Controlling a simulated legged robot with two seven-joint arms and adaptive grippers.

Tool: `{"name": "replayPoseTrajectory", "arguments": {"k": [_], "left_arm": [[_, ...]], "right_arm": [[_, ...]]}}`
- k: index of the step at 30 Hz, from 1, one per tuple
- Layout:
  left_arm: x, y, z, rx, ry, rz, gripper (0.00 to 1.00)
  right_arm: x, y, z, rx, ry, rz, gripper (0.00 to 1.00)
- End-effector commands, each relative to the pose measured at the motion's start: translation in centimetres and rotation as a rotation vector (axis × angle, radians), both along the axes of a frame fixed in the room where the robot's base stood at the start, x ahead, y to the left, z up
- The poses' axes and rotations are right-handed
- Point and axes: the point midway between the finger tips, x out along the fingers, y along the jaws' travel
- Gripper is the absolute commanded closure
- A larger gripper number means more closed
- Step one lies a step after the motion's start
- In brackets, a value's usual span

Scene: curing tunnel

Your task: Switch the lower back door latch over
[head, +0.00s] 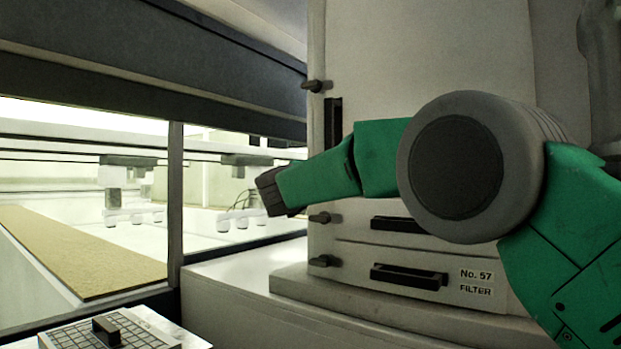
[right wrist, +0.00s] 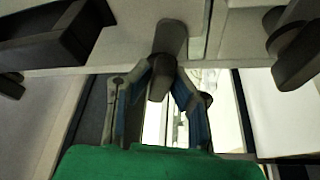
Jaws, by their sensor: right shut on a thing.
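In the right wrist view a grey latch (right wrist: 172,36) sticks out over a pale panel edge. My right gripper (right wrist: 163,72) has its two blue-padded fingers shut around the latch's free end. In the head view my green right arm crosses in front of the pale filter cabinet, and its fingers do not show clearly. Along the cabinet's left edge I see an upper latch (head: 316,86), a middle latch (head: 322,218) and a bottom latch (head: 325,261). I cannot tell from the head view which latch is held. My left gripper is not in view.
The cabinet (head: 420,50) has a vertical dark handle (head: 333,120) and drawer handles (head: 409,276). In the right wrist view another latch (right wrist: 290,50) is at right and a dark handle (right wrist: 50,35) at left. A lit tunnel with a tan belt (head: 85,255) and a keypad (head: 105,330) are at left.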

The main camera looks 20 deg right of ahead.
Motion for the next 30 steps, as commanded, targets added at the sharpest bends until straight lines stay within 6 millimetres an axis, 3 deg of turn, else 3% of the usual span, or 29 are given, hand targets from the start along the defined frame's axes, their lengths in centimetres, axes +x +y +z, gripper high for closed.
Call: {"name": "replayPoseTrajectory", "arguments": {"k": [12, 29, 30], "left_arm": [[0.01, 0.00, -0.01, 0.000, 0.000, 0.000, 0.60], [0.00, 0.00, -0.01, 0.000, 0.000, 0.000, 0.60], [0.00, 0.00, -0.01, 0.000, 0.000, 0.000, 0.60]], "right_arm": [[0.09, 0.13, -0.33, 0.134, -0.165, 0.002, 1.00], [0.10, 0.19, -0.45, 0.157, -0.191, 0.003, 1.00], [0.11, 0.19, -0.46, 0.157, -0.191, 0.003, 0.78]]}}
